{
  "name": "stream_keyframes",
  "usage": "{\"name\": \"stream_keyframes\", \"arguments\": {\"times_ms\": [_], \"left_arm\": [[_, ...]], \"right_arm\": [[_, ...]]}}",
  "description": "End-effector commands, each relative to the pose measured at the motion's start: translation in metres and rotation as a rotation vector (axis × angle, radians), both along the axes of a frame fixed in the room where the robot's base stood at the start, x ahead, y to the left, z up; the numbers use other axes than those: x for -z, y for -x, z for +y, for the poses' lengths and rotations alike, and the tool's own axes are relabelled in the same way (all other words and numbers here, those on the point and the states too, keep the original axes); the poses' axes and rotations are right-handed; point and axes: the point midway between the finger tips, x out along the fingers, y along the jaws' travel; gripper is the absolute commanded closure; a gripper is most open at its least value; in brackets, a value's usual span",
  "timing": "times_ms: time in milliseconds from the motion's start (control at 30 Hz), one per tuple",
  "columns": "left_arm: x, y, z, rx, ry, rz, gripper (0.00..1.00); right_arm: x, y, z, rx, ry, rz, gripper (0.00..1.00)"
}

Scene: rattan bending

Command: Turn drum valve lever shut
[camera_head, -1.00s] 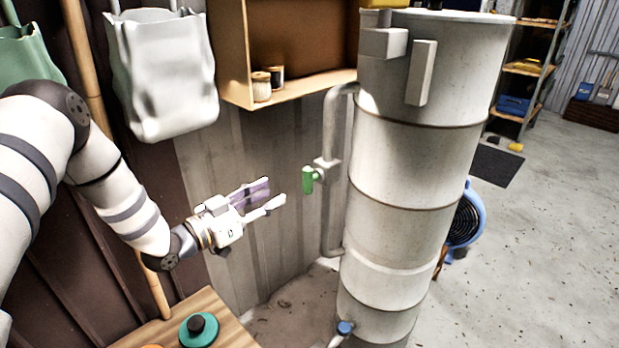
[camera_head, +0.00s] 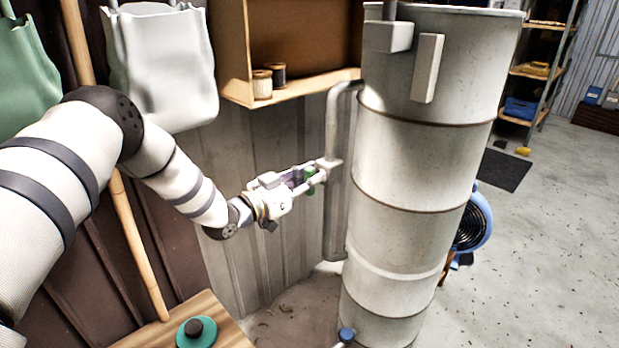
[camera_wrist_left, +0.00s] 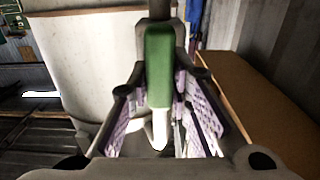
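The drum (camera_head: 405,225) is a tall pale grey cylinder with a pipe (camera_head: 336,215) down its left side. The valve's green lever (camera_head: 310,174) sticks out from this pipe at about mid height. My left gripper (camera_head: 309,179) has reached the lever from the left. In the left wrist view the green lever (camera_wrist_left: 159,68) stands between the two spread, purple-padded fingers (camera_wrist_left: 162,115), with gaps visible on both sides. The fingers partly hide the lever in the head view. My right gripper is in neither view.
A wooden box shelf (camera_head: 240,55) with two spools (camera_head: 270,80) hangs above my left gripper. A grey bag (camera_head: 160,70) hangs above my left forearm. A wooden table (camera_head: 185,315) with a green disc (camera_head: 197,331) stands below. A blue fan (camera_head: 474,220) is behind the drum.

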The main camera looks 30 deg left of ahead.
Motion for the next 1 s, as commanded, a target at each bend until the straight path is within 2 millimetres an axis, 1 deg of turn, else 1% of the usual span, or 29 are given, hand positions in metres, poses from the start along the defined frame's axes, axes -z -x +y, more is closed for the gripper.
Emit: {"name": "stream_keyframes", "arguments": {"times_ms": [267,467,667,1000], "left_arm": [[0.0006,0.0003,0.0002,0.0,0.004,0.003,1.0],[0.0011,0.0003,0.001,-0.001,0.055,0.021,1.0],[0.0022,0.0,0.0027,-0.001,0.184,0.067,1.0],[0.0041,-0.001,0.0053,-0.001,0.486,0.174,1.0]], "right_arm": [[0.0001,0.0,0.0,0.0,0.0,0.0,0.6],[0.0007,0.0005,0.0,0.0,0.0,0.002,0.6],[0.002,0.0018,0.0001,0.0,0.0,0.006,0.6],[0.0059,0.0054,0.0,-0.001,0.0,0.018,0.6]]}}
